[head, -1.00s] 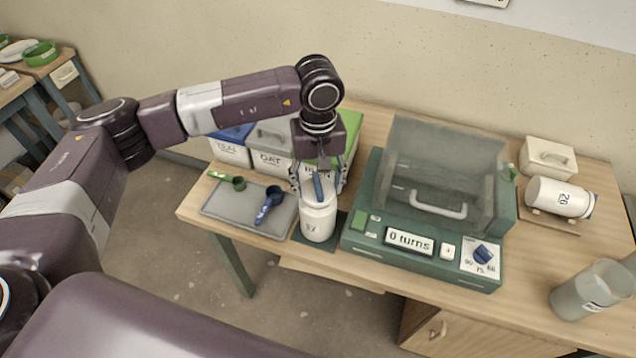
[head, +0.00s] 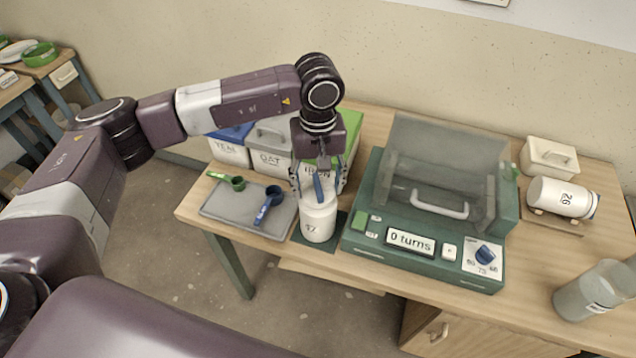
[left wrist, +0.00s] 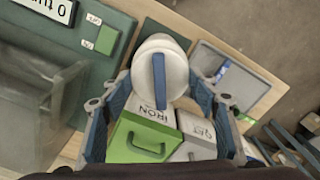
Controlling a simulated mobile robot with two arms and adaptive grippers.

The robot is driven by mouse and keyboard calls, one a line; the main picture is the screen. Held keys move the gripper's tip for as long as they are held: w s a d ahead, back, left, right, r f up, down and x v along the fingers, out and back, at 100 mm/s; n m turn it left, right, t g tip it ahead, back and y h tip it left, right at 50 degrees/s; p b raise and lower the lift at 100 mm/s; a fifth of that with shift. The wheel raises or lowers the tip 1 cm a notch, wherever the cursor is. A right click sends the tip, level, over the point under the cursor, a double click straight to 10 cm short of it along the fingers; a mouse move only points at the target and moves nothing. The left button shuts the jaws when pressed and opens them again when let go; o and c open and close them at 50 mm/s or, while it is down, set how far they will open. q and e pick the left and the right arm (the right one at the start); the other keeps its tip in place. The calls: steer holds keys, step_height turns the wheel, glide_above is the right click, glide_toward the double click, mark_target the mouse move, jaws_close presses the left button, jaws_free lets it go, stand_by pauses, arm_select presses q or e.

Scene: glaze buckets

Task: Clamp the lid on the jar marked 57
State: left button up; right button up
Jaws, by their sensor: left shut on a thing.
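The white jar (head: 319,222) stands upright on a dark green mat at the table's front; its number is small and hard to read. A white lid (left wrist: 172,47) with a blue bar (head: 318,187) across it sits on top; the bar also shows in the left wrist view (left wrist: 159,80). My left gripper (head: 320,184) points down over the jar, shut on the lid with one finger on each side. The fingertips partly hide the lid's edge. My right gripper is not in view.
A green machine (head: 430,215) reading "0 turns" stands just right of the jar. A grey tray (head: 225,205) with green and blue scoops lies left. Lidded bins (head: 270,160) stand behind. Another jar (head: 562,197) lies on its side at right, near a clear container (head: 590,290).

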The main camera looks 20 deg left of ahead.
arm_select(q)
steer(key=shift+f+b, duration=0.4)
stand_by(0.4)
steer(key=shift+f+m+b, duration=0.15)
steer(key=shift+m+b, duration=0.25)
steer(key=shift+b, duration=0.1)
steer(key=shift+m+b, duration=1.05)
steer(key=shift+m, duration=0.65)
